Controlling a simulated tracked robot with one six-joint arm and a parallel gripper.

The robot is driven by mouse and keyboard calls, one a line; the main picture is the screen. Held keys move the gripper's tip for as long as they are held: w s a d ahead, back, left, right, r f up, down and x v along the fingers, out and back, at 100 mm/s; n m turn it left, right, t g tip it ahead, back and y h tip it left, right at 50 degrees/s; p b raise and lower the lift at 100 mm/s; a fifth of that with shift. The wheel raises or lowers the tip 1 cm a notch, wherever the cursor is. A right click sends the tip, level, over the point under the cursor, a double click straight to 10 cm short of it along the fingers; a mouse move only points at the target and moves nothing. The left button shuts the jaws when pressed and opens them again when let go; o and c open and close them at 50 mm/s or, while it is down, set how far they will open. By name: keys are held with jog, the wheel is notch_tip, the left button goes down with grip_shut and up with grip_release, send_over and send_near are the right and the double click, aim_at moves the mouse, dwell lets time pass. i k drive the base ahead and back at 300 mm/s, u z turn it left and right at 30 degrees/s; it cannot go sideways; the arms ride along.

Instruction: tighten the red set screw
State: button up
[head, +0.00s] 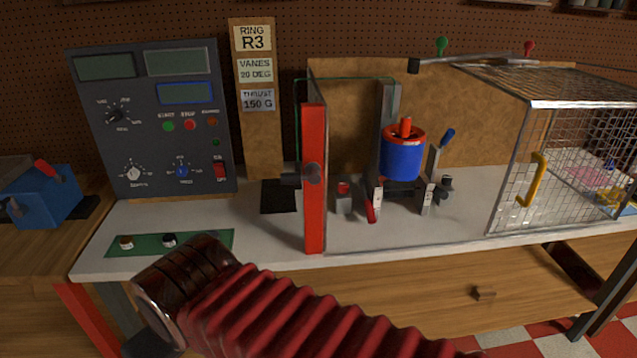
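I cannot make out for certain which part is the red set screw. A blue cylinder with a red rim (402,165) stands in a grey mount on the white bench, with a red peg (405,127) upright at its top. A small red-topped grey piece (343,189) and a slanted red handle (370,206) sit low to its left. My arm, a red bellows with a dark glossy cuff, crosses the bottom foreground well in front of the bench. No gripper fingers show.
A red upright with a clear panel (314,180) stands left of the mount. A wire cage with a yellow handle (530,180) is at right. A grey control panel (150,120) is at left. A green mat (150,243) with small parts lies at the front left edge.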

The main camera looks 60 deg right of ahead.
aim_at(342, 187)
jog(key=u, duration=1.25)
jog(key=k, duration=1.3)
jog(key=z, duration=1.75)
